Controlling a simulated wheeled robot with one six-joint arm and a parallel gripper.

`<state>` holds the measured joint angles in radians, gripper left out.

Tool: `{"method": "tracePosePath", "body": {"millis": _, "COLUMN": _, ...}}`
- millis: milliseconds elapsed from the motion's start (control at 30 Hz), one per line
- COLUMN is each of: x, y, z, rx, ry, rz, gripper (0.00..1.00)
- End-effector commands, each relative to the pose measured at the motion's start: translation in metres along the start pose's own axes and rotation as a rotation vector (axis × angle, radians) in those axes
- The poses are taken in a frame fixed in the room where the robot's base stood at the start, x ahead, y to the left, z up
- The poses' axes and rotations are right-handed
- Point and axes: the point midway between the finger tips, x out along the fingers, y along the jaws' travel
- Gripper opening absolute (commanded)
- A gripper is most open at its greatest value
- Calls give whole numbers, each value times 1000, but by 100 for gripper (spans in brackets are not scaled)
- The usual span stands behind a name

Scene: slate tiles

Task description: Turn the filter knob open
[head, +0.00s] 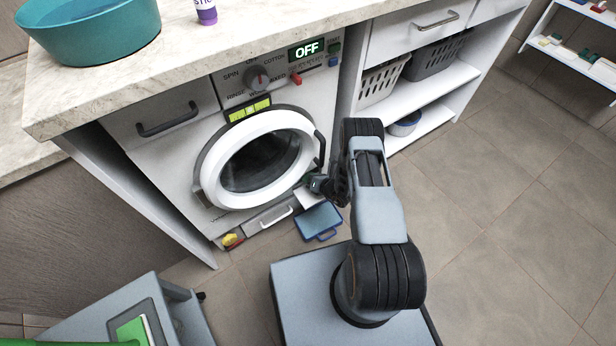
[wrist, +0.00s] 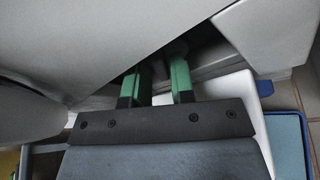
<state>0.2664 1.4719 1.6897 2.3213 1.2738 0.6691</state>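The filter knob is not visible; the lower right opening of the washing machine (head: 185,165) is dark and partly behind my gripper (head: 316,183). In the wrist view my gripper (wrist: 163,75) has its two green fingers apart, with the tips inside that dark opening (wrist: 205,48). I cannot tell whether anything is between the tips. A white flap (wrist: 236,108) hangs open below the opening; it also shows in the head view (head: 309,196). The display (head: 307,49) reads OFF, and the round door (head: 222,140) is closed.
A blue tray (head: 320,222) lies on the floor below the flap. A red and yellow item (head: 232,240) is at the machine's lower left. A teal basin (head: 90,35) stands on the counter. Shelves with baskets (head: 383,82) are to the right. The floor at right is clear.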

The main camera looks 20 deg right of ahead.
Motion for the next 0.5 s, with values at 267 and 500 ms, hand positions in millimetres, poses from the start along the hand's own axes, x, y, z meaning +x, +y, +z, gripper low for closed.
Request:
{"method": "tracePosePath", "body": {"millis": 267, "x": 0, "y": 0, "z": 0, "rx": 0, "ry": 0, "rz": 0, "gripper": 0}}
{"method": "tracePosePath", "body": {"millis": 500, "x": 0, "y": 0, "z": 0, "rx": -11, "ry": 0, "rz": -4, "gripper": 0}}
